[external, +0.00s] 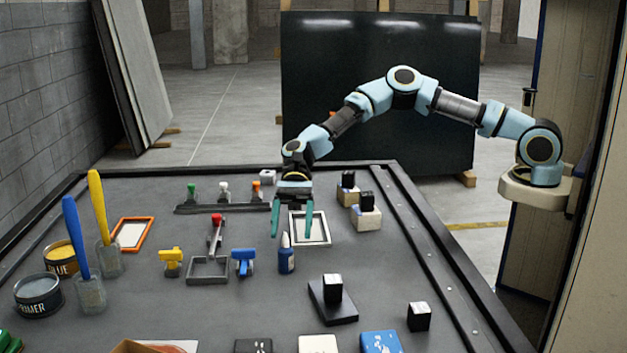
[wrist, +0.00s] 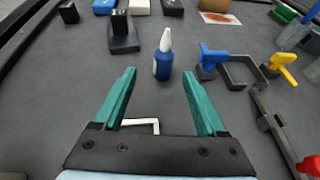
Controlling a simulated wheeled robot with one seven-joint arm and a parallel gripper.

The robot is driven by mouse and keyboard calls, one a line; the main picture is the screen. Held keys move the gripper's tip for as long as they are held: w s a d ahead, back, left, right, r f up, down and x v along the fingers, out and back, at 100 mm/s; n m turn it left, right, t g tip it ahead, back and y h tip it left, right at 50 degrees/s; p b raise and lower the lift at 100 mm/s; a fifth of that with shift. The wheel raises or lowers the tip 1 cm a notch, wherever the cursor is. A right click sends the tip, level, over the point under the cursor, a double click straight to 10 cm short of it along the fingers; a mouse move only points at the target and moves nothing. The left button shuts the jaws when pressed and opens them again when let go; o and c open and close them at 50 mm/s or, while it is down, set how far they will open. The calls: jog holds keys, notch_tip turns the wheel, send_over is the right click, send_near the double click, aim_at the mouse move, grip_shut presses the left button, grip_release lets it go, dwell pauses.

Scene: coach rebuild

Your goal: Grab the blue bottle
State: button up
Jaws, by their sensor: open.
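The blue bottle (external: 286,259) stands upright on the dark table, with a white pointed tip. It also shows in the wrist view (wrist: 163,62), ahead of my fingertips and roughly centred between them. My gripper (external: 292,233) has two teal fingers that are spread apart, with nothing between them. In the wrist view my gripper (wrist: 156,75) points toward the bottle, and its fingers do not appear to touch it. In the external view the fingers are above and behind the bottle.
A blue clamp-like tool (external: 243,261) stands close left of the bottle, by a grey frame (external: 208,270). A white-edged frame (external: 310,243) lies behind it to the right. A black block on a dark base (external: 333,312) is at front right.

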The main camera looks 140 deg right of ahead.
aim_at(287, 258)
jog(key=p+x, duration=0.1)
jog(key=x, duration=0.4)
jog(key=shift+w+f, duration=0.1)
jog(key=shift+f, duration=0.05)
jog(key=x, duration=0.2)
jog(key=p+x, duration=0.1)
jog(key=x, duration=0.1)
jog(key=shift+w, duration=0.35)
jog(key=shift+w+a+f, duration=0.15)
jog(key=shift+w+a, duration=0.15)
jog(key=shift+w, duration=0.2)
grip_shut()
